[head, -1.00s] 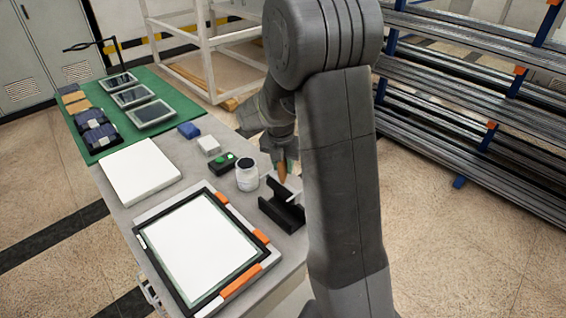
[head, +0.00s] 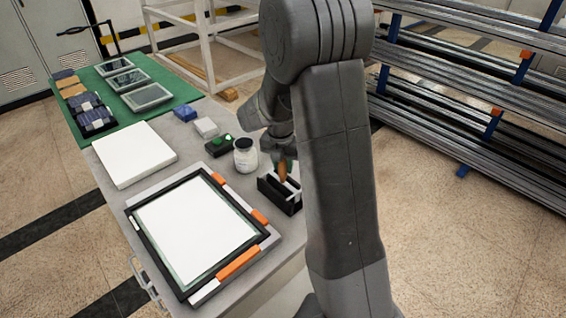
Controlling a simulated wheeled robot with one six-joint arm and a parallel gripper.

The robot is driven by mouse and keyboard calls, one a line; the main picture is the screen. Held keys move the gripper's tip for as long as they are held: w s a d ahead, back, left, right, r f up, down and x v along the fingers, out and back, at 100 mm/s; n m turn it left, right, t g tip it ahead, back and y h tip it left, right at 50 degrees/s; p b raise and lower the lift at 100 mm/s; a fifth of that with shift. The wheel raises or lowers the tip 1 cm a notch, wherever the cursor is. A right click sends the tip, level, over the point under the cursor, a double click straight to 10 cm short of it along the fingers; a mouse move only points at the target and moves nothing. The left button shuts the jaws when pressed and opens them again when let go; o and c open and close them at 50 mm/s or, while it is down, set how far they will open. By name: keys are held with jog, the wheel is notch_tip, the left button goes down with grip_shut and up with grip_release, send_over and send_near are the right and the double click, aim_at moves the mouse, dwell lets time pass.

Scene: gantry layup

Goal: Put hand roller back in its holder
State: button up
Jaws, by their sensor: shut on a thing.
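The hand roller (head: 283,172) has a brown-orange handle and a pale lower part. My gripper (head: 282,161) is shut on the handle and holds it roughly upright. The black holder (head: 273,193) is an open trough on the table's right edge. The roller's pale lower part shows between the holder's walls. Whether the roller rests on the holder's floor is hidden. My arm covers the area just right of the holder.
A black-framed panel with orange clamps (head: 197,232) fills the near table (head: 285,243). Metal racks (head: 460,125) stand at right.

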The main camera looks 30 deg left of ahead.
jog(key=shift+f+b, duration=0.3)
jog(key=shift+f, duration=0.2)
dwell(0.4)
jog(key=o, duration=1)
jog(key=shift+c, duration=0.2)
notch_tip(320, 180, up, 14)
jog(key=s, duration=0.1)
jog(key=shift+s+f, duration=0.15)
jog(key=shift+s, duration=0.2)
jog(key=shift+d+f, duration=0.1)
jog(key=f, duration=0.4)
jog(key=w+f, duration=0.1)
jog(key=f, duration=0.8)
jog(key=shift+w+f, duration=0.25)
jog(key=shift+w, duration=0.15)
jog(key=shift+r, duration=0.35)
jog(key=shift+f, duration=0.1)
